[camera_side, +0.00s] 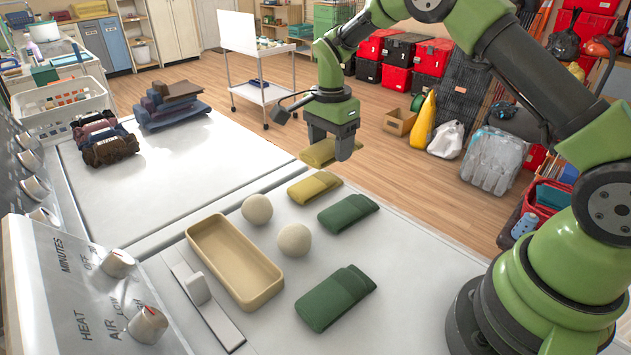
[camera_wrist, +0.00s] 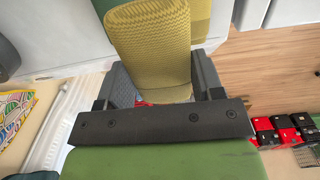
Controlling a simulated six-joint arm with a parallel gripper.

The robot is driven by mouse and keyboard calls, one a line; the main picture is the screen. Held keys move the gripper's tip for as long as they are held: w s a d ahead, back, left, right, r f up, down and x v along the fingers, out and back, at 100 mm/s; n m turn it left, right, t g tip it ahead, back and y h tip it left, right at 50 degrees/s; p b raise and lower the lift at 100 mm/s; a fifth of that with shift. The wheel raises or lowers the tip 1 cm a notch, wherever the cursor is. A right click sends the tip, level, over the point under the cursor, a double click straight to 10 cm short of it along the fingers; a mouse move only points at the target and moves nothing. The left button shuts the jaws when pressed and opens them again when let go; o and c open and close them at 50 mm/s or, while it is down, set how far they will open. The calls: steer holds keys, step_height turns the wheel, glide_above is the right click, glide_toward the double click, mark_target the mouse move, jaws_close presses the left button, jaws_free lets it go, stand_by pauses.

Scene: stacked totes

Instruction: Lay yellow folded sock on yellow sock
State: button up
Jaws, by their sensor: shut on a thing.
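My gripper (camera_side: 329,147) is shut on a yellow folded sock (camera_side: 318,154), held in the air above the white machine top. In the wrist view the held yellow folded sock (camera_wrist: 152,45) sits between the two dark fingers of my gripper (camera_wrist: 163,82). The other yellow sock (camera_side: 314,188) lies flat on the machine top, below and a little in front of the held one in the side view. In the wrist view a yellow strip (camera_wrist: 200,45) shows beside the held sock, mostly hidden by it. The two yellow socks appear apart in the side view.
Two green folded socks (camera_side: 348,213) (camera_side: 336,298) lie on the same top. Two pale balls (camera_side: 257,209) (camera_side: 294,240) and a tan tray (camera_side: 272,288) are to their left. Folded dark cloths (camera_side: 168,106) and rolled towels (camera_side: 108,147) lie on the far machine.

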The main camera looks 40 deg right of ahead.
glide_toward(313, 182)
step_height(313, 182, down, 7)
steer(key=shift+s+r, duration=0.1)
steer(key=shift+s, duration=0.05)
stand_by(0.6)
steer(key=o, duration=0.9)
